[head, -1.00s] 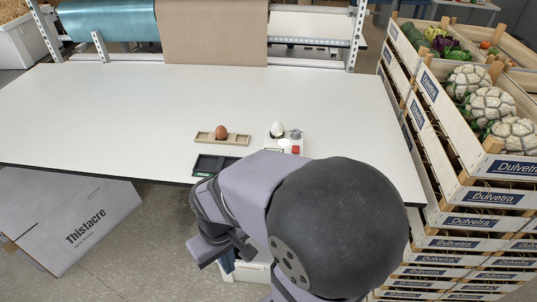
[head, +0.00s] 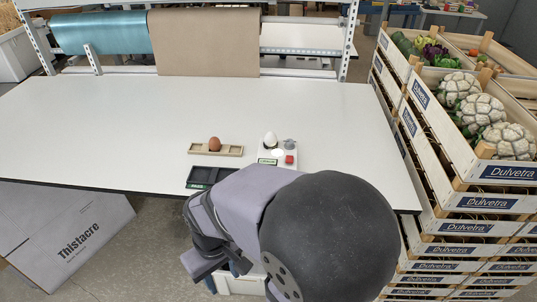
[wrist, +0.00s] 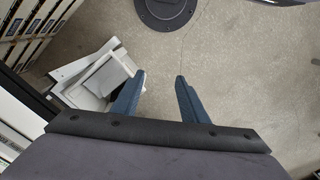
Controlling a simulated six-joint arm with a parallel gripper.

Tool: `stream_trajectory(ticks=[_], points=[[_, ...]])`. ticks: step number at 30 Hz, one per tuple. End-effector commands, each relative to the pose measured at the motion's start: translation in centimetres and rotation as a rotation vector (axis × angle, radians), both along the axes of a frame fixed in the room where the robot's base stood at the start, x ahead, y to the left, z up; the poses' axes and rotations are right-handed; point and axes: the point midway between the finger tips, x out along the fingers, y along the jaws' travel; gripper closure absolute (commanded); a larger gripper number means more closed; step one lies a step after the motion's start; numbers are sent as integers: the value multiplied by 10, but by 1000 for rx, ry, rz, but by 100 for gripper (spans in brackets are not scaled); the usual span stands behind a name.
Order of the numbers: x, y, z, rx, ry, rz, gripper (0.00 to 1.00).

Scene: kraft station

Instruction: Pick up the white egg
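The white egg (head: 270,138) stands upright on a small white device with a red button (head: 289,160) near the table's front edge in the head view. A brown egg (head: 214,144) sits in a wooden holder (head: 232,151) to its left. In the wrist view my gripper (wrist: 161,78) is open, with two blue fingers apart and nothing between them. It points down at the floor, away from the eggs. In the head view my arm covers much of the front centre, and I cannot make out the fingertips there.
A dark tray (head: 207,176) lies at the table's front edge, left of the white device. The white table (head: 110,125) is bare to the left and behind. Stacked wooden crates (head: 455,203) with vegetables stand at the right. A cardboard box (head: 70,235) is on the floor at left.

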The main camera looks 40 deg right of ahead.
Motion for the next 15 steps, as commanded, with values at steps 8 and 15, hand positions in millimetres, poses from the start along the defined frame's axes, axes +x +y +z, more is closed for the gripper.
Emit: stream_trajectory(ticks=[8,15], points=[[0,0,0,0,0,0,45],[16,-5,7,8,-10,-9,45]])
